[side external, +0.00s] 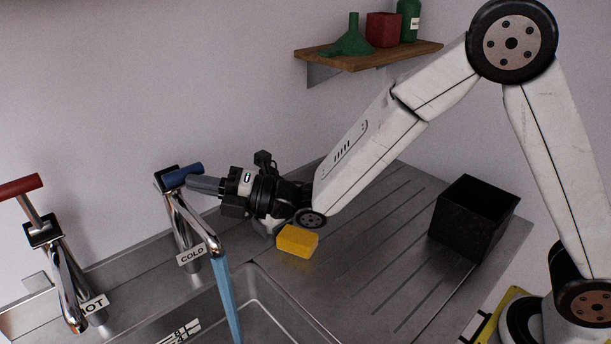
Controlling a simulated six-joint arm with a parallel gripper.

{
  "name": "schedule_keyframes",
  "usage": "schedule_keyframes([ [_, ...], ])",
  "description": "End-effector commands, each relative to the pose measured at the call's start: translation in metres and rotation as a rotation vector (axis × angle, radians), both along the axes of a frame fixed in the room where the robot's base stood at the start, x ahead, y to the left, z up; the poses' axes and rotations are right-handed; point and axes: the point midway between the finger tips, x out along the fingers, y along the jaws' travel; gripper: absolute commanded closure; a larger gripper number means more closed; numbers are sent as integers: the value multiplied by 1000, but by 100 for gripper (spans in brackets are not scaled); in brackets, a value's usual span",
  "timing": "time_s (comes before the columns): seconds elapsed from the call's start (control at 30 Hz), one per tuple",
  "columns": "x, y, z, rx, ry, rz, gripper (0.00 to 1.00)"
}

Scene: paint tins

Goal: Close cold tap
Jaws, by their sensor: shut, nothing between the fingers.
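The cold tap (183,228) is a chrome tap with a blue lever handle (184,174) on top and a "COLD" label (192,254) on its body. A blue stream of water (228,298) runs from its spout into the sink. My gripper (190,184) is shut and empty, with its fingertips right at the blue handle, on its right side. I cannot tell whether the fingertips touch the handle.
The hot tap (58,265) with a red handle (20,187) stands to the left. A yellow sponge (297,241) lies on the drainboard (350,275) below my wrist. A black open box (474,217) stands at the right. A wooden shelf (400,55) with several items is above.

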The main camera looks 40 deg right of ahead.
Motion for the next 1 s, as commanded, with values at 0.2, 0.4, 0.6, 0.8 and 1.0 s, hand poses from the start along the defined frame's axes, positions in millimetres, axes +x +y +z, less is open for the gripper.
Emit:
schedule_keyframes([
  [0.2, 5, 0, 17, 1, 132, -1, 100],
  [0.4, 13, 0, 29, 1, 258, -2, 100],
  [0.6, 20, 0, 39, 1, 368, -2, 100],
  [0.8, 28, 0, 48, -1, 471, -1, 100],
  [1.0, 36, 0, 55, 0, 494, -1, 100],
])
